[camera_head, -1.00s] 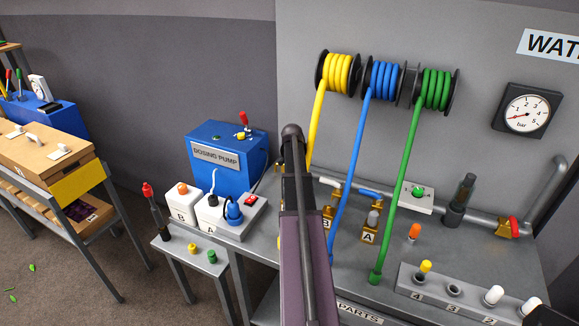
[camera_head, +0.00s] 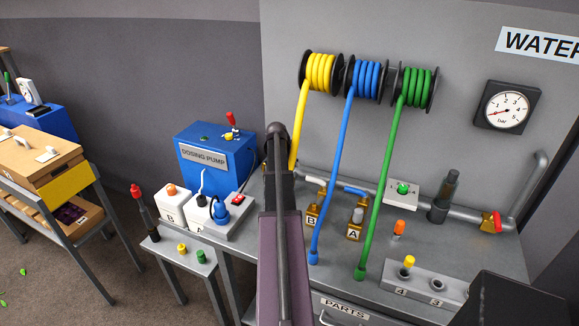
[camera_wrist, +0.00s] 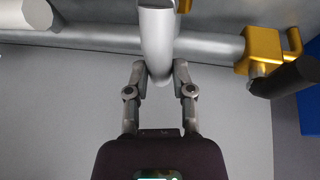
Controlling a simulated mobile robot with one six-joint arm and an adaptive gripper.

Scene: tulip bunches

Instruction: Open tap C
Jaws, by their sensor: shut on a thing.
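In the wrist view, my gripper (camera_wrist: 159,76) is shut on the end of a pale grey tap handle (camera_wrist: 157,35), one finger on each side. A bit of brass shows behind the handle; no letter shows on this tap, so I cannot read whether it is C. Another brass tap (camera_wrist: 262,46) with a dark grey handle is to the right. In the head view my arm hides my gripper and the tap it holds. Tap B (camera_head: 312,218) and tap A (camera_head: 355,233) stand just right of my arm, below the grey pipe.
A red-ended brass valve (camera_head: 491,221) and a gauge (camera_head: 508,110) are at the right. The blue dosing pump (camera_head: 215,155) stands left of my arm.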

